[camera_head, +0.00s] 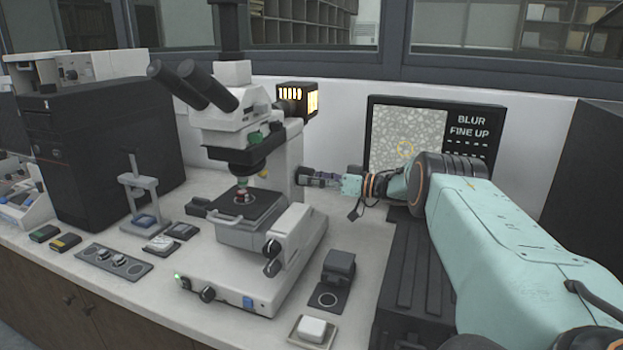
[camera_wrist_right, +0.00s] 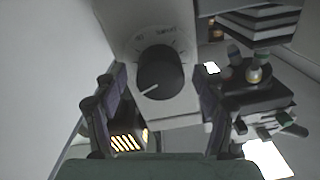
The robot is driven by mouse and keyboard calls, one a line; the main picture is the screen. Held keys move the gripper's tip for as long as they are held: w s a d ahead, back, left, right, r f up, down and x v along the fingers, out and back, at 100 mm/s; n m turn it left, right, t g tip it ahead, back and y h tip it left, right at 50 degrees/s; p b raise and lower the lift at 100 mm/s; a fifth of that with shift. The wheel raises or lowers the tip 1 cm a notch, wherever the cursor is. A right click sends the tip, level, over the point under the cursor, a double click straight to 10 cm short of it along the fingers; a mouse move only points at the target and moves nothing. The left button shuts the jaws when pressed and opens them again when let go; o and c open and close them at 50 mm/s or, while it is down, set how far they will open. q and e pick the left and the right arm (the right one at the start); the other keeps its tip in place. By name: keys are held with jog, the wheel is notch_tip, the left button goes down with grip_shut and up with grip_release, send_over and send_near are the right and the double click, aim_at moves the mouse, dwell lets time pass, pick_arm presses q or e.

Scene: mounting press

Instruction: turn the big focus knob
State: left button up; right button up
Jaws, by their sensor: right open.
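The microscope (camera_head: 255,190) stands on the bench. A big round black knob (camera_wrist_right: 160,72) with a white pointer line sits on its grey housing; a marked scale is beside it. In the head view this knob (camera_head: 305,174) shows small, on the right side of the upright column. My right gripper (camera_head: 326,180) reaches it from the right. In the right wrist view its two fingers are spread, one on each side of the knob, with gaps between. I cannot tell how far the fingertips overlap the knob in depth. My left gripper is not in view.
Two more dark knobs (camera_head: 272,257) sit low on the microscope's base. A lit lamp box (camera_head: 297,98) is above the gripper. The monitor (camera_head: 430,135) behind reads "BLUR" and "FINE UP". A small white dish (camera_head: 312,329) and a dark block (camera_head: 339,265) stand at the front right.

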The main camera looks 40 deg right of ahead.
jog(key=v, duration=0.7)
dwell(0.3)
jog(key=shift+a+r, duration=0.1)
dwell(1.1)
